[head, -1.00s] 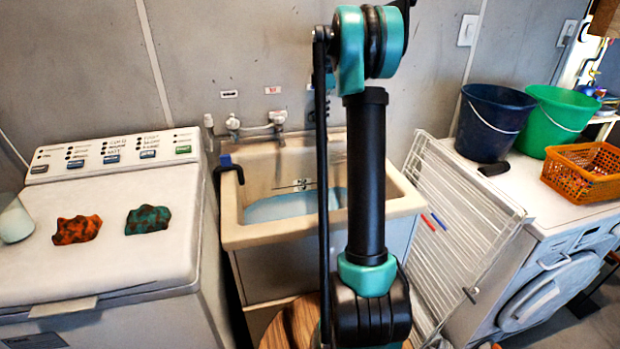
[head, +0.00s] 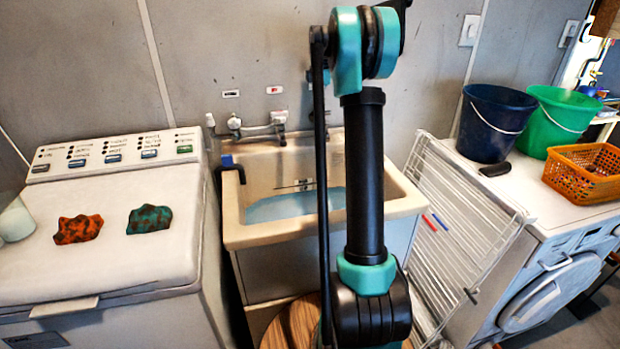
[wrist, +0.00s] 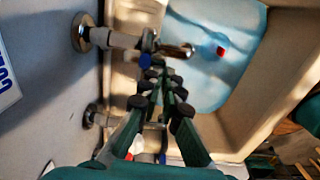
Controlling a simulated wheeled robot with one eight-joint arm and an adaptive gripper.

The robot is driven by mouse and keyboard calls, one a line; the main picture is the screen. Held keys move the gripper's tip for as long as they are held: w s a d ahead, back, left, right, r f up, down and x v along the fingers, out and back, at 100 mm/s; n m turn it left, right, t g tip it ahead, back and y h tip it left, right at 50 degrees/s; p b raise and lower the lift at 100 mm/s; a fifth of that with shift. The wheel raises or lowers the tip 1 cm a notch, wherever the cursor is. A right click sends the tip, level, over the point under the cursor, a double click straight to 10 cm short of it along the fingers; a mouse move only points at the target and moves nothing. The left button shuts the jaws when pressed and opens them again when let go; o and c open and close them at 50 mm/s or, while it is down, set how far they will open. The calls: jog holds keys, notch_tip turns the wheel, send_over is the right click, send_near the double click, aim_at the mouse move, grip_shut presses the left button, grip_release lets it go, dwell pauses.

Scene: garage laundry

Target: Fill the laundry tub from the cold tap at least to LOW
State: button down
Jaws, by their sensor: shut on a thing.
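The laundry tub (head: 235,232) stands in the middle of the head view, with pale blue water (head: 290,207) in its bottom. A dark line (head: 293,187) on its back wall sits above the water; its lettering is unreadable. Wall taps (head: 277,118) are above the tub's back edge. The wrist view shows pipe fittings (wrist: 82,34), a metal spout (wrist: 176,51) over the water and a small red thing in it. My gripper (wrist: 163,76) is shut at a blue-marked tap handle (wrist: 146,60), mostly hidden by the fingers. My arm hides part of the tub in the head view.
A white washer (head: 110,250) with two cloths stands left. A drying rack (head: 455,235) leans at the tub's right. Beyond are a dark blue bucket (head: 490,125), a green bucket (head: 560,115) and an orange basket (head: 575,185). A blue-lettered label (wrist: 6,80) is on the wall.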

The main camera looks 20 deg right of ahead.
jog(key=r, duration=0.1)
jog(key=d+r, duration=0.1)
jog(key=shift+s+r, duration=0.15)
jog(key=shift+r, duration=0.15)
jog(key=shift+s+a+r, duration=0.1)
jog(key=shift+s+r, duration=0.05)
jog(key=shift+r, duration=0.65)
jog(key=shift+s+r, duration=0.15)
jog(key=shift+r, duration=0.65)
jog(key=c, duration=2.1)
grip_release()
jog(key=shift+o, duration=1.2)
jog(key=shift+w+r+m, duration=0.1)
jog(key=shift+r+m, duration=0.15)
jog(key=shift+m, duration=0.05)
jog(key=o, duration=1.3)
jog(key=w+r+m, duration=0.1)
jog(key=r+m, duration=0.2)
jog(key=m, duration=0.1)
jog(key=r+m, duration=0.4)
jog(key=w+d+r+m, duration=0.1)
jog(key=r+m, duration=0.2)
jog(key=m, duration=0.1)
jog(key=shift+w+r, duration=0.25)
jog(key=shift+w, duration=0.1)
jog(key=shift+o, duration=0.2)
notch_tip(320, 180, down, 16)
jog(key=shift+f+m, duration=0.2)
jog(key=shift+m, duration=0.8)
